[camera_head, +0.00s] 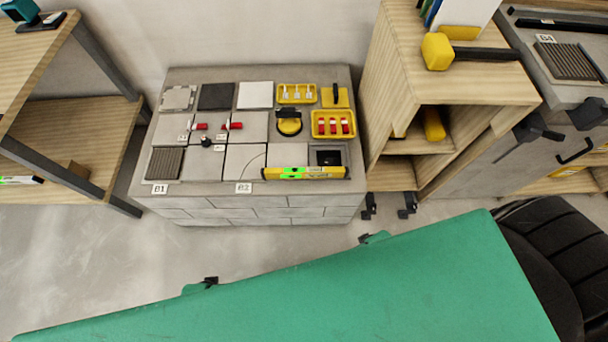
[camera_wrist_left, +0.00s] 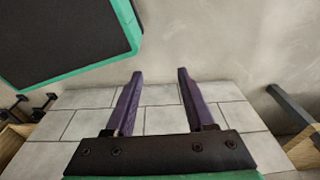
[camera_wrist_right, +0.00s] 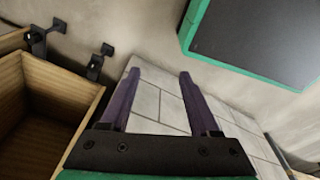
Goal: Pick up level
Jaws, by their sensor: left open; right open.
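A yellow level (camera_head: 305,173) with a bright green section lies along the front right edge of the grey block worktop (camera_head: 215,188) in the head view. It is in front of a black square item and a grey tile. My left gripper (camera_wrist_left: 156,74) is open and empty in the left wrist view, with the block's brick-patterned face beyond its fingers. My right gripper (camera_wrist_right: 160,72) is open and empty in the right wrist view, also over brick-patterned face. Neither gripper shows in the head view, and the level shows in neither wrist view.
Tiles, red-handled pieces, a yellow suction cup (camera_head: 289,126) and yellow trays (camera_head: 333,124) crowd the worktop behind the level. A wooden shelf unit (camera_head: 385,110) stands close on the right. A wooden table (camera_head: 70,130) stands left.

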